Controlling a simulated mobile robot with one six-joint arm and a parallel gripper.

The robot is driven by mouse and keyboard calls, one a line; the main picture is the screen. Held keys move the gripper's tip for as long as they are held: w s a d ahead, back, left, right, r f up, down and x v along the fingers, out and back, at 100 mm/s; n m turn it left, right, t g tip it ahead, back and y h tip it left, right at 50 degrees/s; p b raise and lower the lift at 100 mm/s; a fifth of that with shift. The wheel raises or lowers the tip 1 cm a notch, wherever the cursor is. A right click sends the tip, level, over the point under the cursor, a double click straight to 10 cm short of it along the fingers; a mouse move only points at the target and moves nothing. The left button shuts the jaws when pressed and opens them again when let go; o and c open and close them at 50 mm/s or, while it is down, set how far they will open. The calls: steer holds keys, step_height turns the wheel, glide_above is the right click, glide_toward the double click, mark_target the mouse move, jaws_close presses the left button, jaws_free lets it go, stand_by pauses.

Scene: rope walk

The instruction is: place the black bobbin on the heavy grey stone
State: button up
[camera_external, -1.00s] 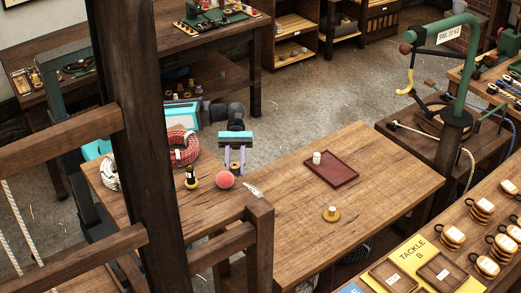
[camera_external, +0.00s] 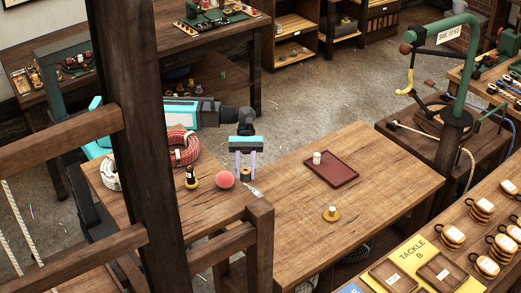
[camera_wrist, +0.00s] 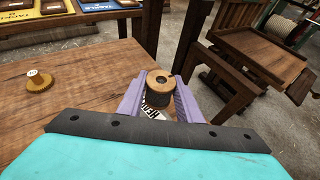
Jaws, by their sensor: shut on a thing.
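The black bobbin (camera_wrist: 157,90) has a pale wooden top with a centre hole and a dark wound body. My gripper (camera_wrist: 159,100) is shut on it, with one purple finger on each side. In the external view, my gripper (camera_external: 246,174) holds the bobbin (camera_external: 246,175) near the far edge of the wooden table, just right of the red ball. I cannot tell whether the bobbin touches the table. I cannot make out a heavy grey stone in either view.
A red ball (camera_external: 224,179) and a dark-topped bobbin-like piece (camera_external: 191,180) stand left of the gripper. A white lettered piece (camera_wrist: 154,112) lies by the bobbin. Red rope (camera_external: 184,147) is coiled at left. A post blocks part.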

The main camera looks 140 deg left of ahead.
mark_target(249, 181)
steer(key=shift+w+a, duration=0.15)
steer(key=shift+w, duration=0.2)
steer(key=shift+w+a, duration=0.2)
steer(key=shift+w, duration=0.2)
steer(key=shift+f, duration=1.85)
steer(key=shift+f, duration=0.1)
steer(key=o, duration=1)
